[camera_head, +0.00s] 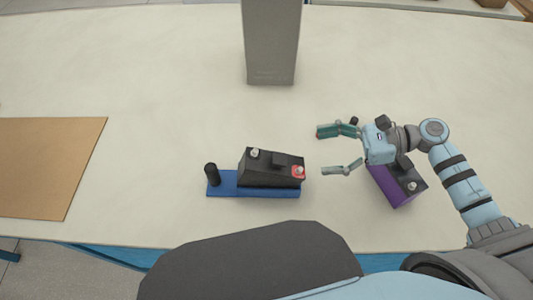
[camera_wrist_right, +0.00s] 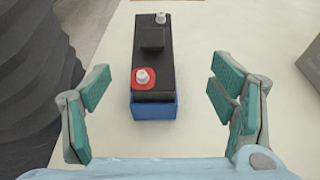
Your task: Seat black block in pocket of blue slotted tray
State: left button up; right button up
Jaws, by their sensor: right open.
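The black block (camera_head: 270,167), battery-like with two terminals, one ringed red, is on the right part of the blue tray (camera_head: 222,190). I cannot tell how deep it sits in the pocket. A short dark post (camera_head: 211,174) stands at the tray's left end. In the right wrist view the block (camera_wrist_right: 152,58) lies ahead between the fingers, above the tray's blue end (camera_wrist_right: 153,108). My right gripper (camera_head: 323,152) is open and empty, just right of the block and apart from it. My left gripper is not in view.
A purple-sided block with a dark top (camera_head: 399,183) lies under my right wrist, partly hidden. A tall grey box (camera_head: 271,40) stands behind the tray. A tan board (camera_head: 50,165) lies at the left. The table between board and tray is clear.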

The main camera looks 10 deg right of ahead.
jog(key=p, duration=0.2)
send_near(271, 162)
jog(key=a, duration=0.3)
jog(key=shift+f, duration=0.1)
jog(key=w+a+f, duration=0.1)
jog(key=a+f, duration=0.1)
jog(key=a, duration=0.1)
jog(key=w+a+f+p, duration=0.1)
jog(key=a, duration=0.1)
jog(key=shift+w+a, duration=0.2)
jog(key=shift+w, duration=0.1)
jog(key=shift+a+f, duration=0.15)
jog(key=shift+a, duration=0.25)
jog(key=shift+d, duration=0.1)
jog(key=c, duration=0.9)
grip_shut()
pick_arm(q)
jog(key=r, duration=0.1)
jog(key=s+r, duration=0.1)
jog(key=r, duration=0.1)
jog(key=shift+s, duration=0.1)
